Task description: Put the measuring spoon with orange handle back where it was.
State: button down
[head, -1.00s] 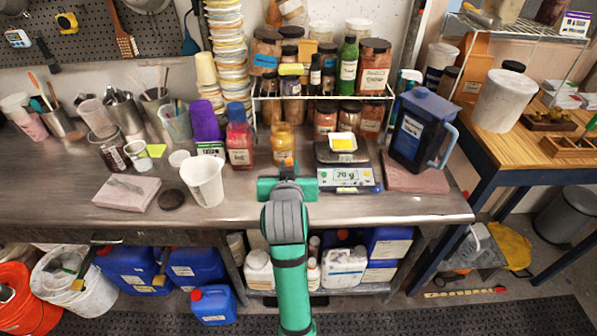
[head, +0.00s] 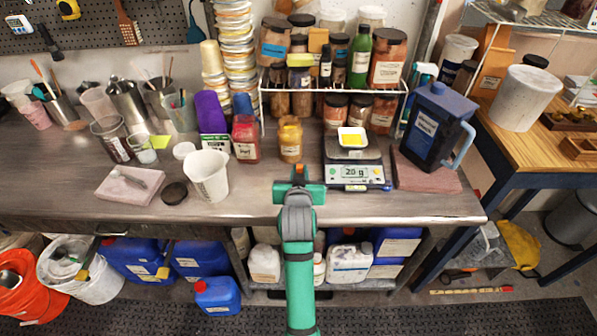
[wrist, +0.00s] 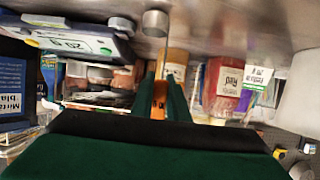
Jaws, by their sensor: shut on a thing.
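My gripper (head: 299,182) is low over the front of the steel bench, in front of the ochre-yellow jar (head: 290,139) and left of the scale (head: 356,174). In the wrist view my gripper (wrist: 160,92) is shut on the orange handle of the measuring spoon (wrist: 158,112). A thin grey stem and a round grey metal end (wrist: 155,22) show beyond the fingertips and look like the spoon's far part. In the head view only a small orange bit of the spoon (head: 299,169) shows. The spoon's former place cannot be told from these frames.
The scale holds a white dish of yellow powder (head: 352,138). A red jar (head: 245,140) and a white beaker (head: 207,176) stand to the left, a blue pitcher (head: 434,128) to the right. A jar rack (head: 335,91) is behind. The bench front beside the gripper is clear.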

jog(key=shift+a+f, duration=0.1)
jog(key=c, duration=2.2)
grip_release()
jog(key=shift+f, duration=0.1)
jog(key=o, duration=0.5)
